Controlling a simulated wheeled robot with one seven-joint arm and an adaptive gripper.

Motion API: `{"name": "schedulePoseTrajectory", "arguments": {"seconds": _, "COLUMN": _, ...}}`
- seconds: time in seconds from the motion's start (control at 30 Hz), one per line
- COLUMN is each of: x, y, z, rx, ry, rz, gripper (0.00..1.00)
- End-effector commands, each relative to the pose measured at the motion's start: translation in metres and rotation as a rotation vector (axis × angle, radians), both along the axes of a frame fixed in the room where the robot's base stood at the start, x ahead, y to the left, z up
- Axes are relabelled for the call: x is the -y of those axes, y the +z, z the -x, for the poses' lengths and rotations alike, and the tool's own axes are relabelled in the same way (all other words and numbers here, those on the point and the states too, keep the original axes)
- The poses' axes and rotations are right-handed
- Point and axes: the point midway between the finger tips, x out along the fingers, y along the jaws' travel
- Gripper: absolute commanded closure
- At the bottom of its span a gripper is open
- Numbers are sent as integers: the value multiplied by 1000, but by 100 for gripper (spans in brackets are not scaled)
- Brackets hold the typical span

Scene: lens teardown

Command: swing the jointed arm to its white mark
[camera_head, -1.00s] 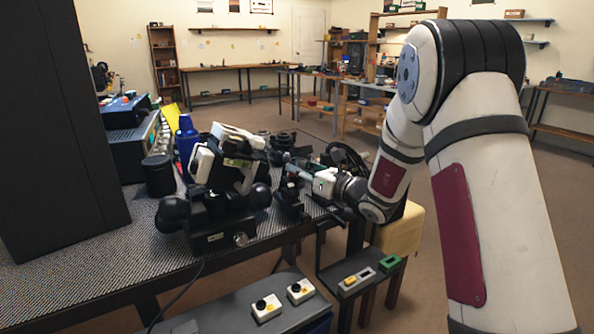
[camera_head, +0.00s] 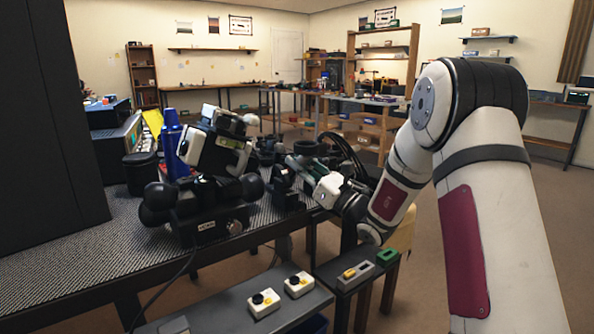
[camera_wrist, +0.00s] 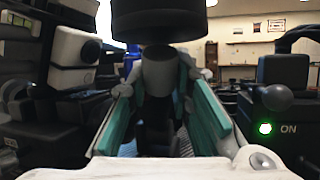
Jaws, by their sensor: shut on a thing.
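My gripper (camera_wrist: 157,88) is shut, its teal-lined fingers on either side of a grey rounded piece (camera_wrist: 158,70) that I take to be part of the jointed arm. A wide black cylinder (camera_wrist: 157,18) stands above that piece in the wrist view. In the head view my gripper (camera_head: 300,166) reaches left over the bench, beside a small dark upright stand (camera_head: 284,186). The fingers hide most of the contact there. I cannot make out the white mark in either view.
A black box with a lit green ON light (camera_wrist: 265,128) is at right in the wrist view. A blue bottle (camera_head: 171,140) stands behind. A lower shelf holds white switch boxes (camera_head: 263,303).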

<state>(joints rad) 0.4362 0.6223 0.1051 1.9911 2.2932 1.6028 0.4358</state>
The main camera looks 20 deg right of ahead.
Motion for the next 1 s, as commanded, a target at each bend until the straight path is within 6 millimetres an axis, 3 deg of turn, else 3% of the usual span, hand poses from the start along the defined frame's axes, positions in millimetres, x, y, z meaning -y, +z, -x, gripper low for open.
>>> {"name": "schedulePoseTrajectory", "arguments": {"seconds": 0.3, "x": 0, "y": 0, "z": 0, "rx": 5, "ry": -1, "rz": 0, "gripper": 100}}
{"name": "schedulePoseTrajectory", "arguments": {"seconds": 0.33, "x": 0, "y": 0, "z": 0, "rx": 5, "ry": -1, "rz": 0, "gripper": 78}}
{"name": "schedulePoseTrajectory", "arguments": {"seconds": 0.43, "x": 0, "y": 0, "z": 1, "rx": 5, "ry": -1, "rz": 0, "gripper": 59}}
{"name": "schedulePoseTrajectory", "arguments": {"seconds": 0.77, "x": 1, "y": -1, "z": 2, "rx": 3, "ry": -1, "rz": -1, "gripper": 59}}
{"name": "schedulePoseTrajectory", "arguments": {"seconds": 1.0, "x": 17, "y": -14, "z": 24, "rx": 0, "ry": -5, "rz": -3, "gripper": 59}}
